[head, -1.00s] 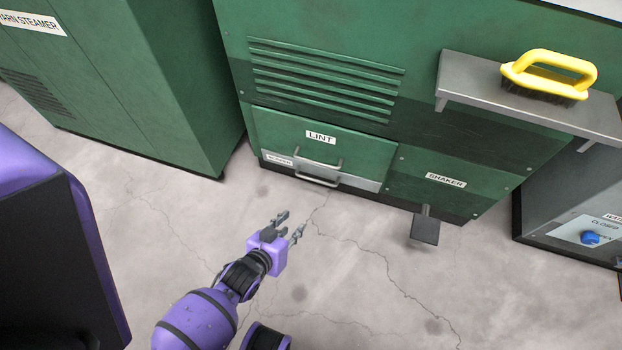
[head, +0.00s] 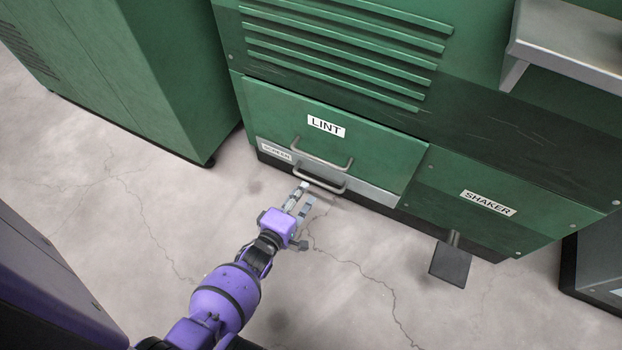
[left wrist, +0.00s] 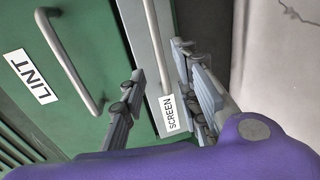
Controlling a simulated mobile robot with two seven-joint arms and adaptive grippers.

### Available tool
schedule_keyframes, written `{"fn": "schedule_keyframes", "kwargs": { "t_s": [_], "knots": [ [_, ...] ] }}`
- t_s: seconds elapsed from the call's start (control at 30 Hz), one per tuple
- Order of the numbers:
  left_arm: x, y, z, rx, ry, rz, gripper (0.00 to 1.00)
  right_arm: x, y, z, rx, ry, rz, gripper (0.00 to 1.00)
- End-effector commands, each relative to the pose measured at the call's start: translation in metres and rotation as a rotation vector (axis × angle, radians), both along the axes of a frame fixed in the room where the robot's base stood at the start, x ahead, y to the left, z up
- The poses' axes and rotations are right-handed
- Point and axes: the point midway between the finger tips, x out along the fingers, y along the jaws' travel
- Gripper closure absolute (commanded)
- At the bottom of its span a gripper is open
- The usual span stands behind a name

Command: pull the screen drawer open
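The screen drawer (head: 365,193) is a low grey metal front under the green LINT panel, with a bar handle (head: 318,180) and a SCREEN label (head: 276,152). It looks shut. My left gripper (head: 304,194) is just in front of this handle, low over the floor. In the left wrist view my left gripper (left wrist: 160,72) has its fingers apart, with the screen drawer's handle (left wrist: 155,40) seen between and beyond them. I cannot tell whether the fingers touch it. The SCREEN label (left wrist: 171,114) shows between the fingers. My right gripper is not in view.
The LINT panel (head: 300,110) has its own similar handle (head: 322,156) just above. A dark pedal (head: 450,262) sticks out below the SHAKER panel (head: 500,190). A grey shelf (head: 570,45) juts out at upper right. A green cabinet (head: 150,80) stands left. The cracked floor in front is clear.

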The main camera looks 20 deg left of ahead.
Motion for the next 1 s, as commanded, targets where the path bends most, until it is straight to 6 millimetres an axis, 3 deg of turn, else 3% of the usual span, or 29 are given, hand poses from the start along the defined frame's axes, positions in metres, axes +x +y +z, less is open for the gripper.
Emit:
{"fn": "schedule_keyframes", "kwargs": {
  "t_s": [0.2,0.4,0.77,1.0],
  "knots": [
    [0.036,-0.002,-0.01,0.001,-0.001,0.0,0.71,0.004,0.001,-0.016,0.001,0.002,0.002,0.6],
    [0.06,-0.002,-0.015,0.002,0.002,0.0,0.71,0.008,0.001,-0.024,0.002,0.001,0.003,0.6],
    [0.067,-0.002,-0.014,0.003,0.002,-0.001,0.71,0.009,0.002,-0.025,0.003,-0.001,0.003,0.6],
    [0.067,-0.003,-0.014,0.004,0.002,-0.001,0.99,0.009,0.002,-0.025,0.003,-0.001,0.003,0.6]
  ]
}}
